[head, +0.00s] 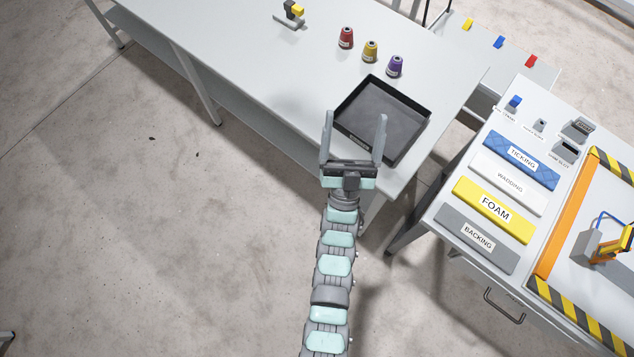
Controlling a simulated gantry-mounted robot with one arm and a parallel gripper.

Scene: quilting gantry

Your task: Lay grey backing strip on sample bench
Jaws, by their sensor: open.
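The grey backing strip (463,243), labelled BACKING, lies flat on the right-hand table, nearest its front left edge, below the other strips. My gripper (354,128) is open and empty, well to the left of the strip and above it in the picture. Its two fingers point up the picture, the right one overlapping the view of the black tray (408,105). The long pale table (240,60) at the upper left may be the sample bench; no label on it shows. I cannot tell the gripper's height above it.
Yellow foam (494,209), white wadding (508,183) and blue ticking (522,159) strips lie beside the backing. An orange frame with striped borders (561,231) stands right of them. Red (346,38), yellow (370,51) and purple (395,66) spools stand behind the tray. The long table's left part is mostly clear.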

